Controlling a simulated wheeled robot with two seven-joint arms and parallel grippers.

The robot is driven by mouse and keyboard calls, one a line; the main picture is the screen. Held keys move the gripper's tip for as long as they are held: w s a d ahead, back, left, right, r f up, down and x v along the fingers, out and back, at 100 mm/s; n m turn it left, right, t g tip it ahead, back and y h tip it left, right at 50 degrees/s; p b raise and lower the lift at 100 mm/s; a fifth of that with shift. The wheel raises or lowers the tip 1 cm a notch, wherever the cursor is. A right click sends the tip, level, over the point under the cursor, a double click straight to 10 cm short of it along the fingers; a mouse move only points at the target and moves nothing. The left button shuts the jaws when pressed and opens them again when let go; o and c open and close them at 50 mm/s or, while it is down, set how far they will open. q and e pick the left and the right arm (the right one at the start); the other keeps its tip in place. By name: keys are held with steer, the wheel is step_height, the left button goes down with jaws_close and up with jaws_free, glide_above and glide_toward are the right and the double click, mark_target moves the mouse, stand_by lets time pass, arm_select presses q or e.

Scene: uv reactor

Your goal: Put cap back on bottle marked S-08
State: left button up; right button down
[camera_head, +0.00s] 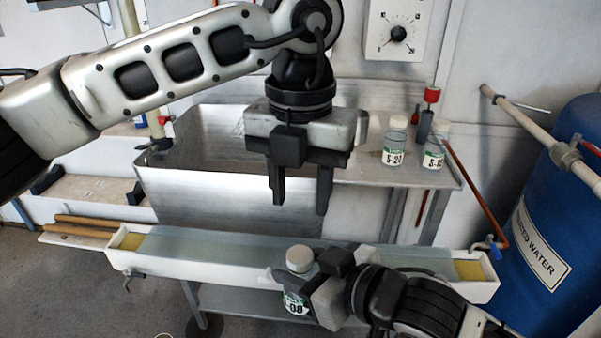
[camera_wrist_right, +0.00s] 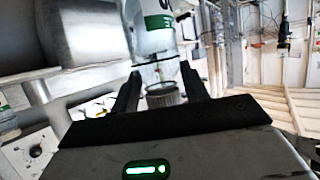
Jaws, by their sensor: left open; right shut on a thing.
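The bottle marked S-08 (camera_head: 295,304) is upright in front of the long white trough in the head view. A whitish cap-like top (camera_head: 299,256) shows on it; in the wrist view a ribbed grey piece (camera_wrist_right: 165,97) sits at its neck end. I cannot tell how firmly it sits. My right gripper (camera_head: 302,278) is shut on the bottle near its upper part. The bottle also shows between its fingers in the right wrist view (camera_wrist_right: 155,42). My left gripper (camera_head: 300,203) is open and empty, pointing down above the bottle, with a gap between them.
Bottles S-24 (camera_head: 395,148) and S-19 (camera_head: 434,152), both capped, stand on the metal bench at right. The white trough (camera_head: 190,262) runs across behind the held bottle. A blue water barrel (camera_head: 560,225) and pipes stand at far right.

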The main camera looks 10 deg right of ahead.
mark_target(301, 253)
arm_select(q)
step_height(301, 253, down, 10)
steer(key=shift+r, duration=0.1)
stand_by(0.4)
steer(key=c, duration=0.7)
steer(key=shift+c, duration=0.2)
steer(key=m, duration=0.9)
steer(key=shift+m, duration=0.4)
